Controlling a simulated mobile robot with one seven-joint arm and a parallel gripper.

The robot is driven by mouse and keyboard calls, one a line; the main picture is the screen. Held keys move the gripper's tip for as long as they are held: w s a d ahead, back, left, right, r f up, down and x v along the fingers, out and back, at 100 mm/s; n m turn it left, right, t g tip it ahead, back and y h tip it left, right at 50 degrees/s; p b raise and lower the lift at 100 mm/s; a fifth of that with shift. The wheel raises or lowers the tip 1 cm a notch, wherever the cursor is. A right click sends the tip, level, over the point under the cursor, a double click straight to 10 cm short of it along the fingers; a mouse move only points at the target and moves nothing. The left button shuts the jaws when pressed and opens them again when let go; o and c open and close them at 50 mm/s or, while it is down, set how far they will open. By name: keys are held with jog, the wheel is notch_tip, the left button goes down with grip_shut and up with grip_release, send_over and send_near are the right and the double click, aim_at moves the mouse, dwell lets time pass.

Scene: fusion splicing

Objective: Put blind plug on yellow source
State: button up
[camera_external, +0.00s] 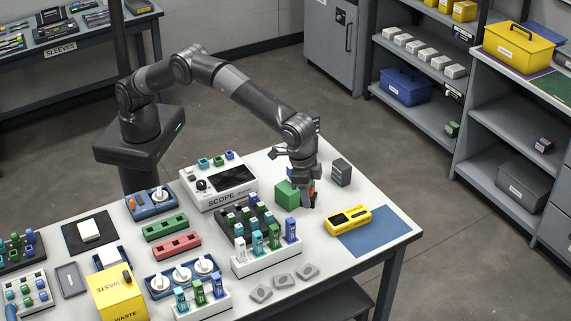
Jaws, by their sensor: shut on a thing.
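The yellow source (347,219) is a small yellow box with a dark display, lying at the left edge of a blue mat on the right of the table. My gripper (307,204) points down, low over the table, just left of the yellow source and apart from it. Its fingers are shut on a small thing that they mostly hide. A bit of orange shows at the fingers, but I cannot tell whether it is the blind plug. I cannot make out the blind plug anywhere else.
A green block (286,194) stands close left of my gripper, and a dark grey box (341,172) stands behind it. A white rack (267,257) with several upright connectors is in front left. The blue mat (384,234) is bare on its right side.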

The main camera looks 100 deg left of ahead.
send_over(342, 220)
jog(key=f, duration=0.7)
jog(key=shift+s+a, duration=0.1)
jog(key=shift+s, duration=0.25)
jog(key=shift+f, duration=1.95)
jog(key=shift+f, duration=0.15)
jog(key=o, duration=1)
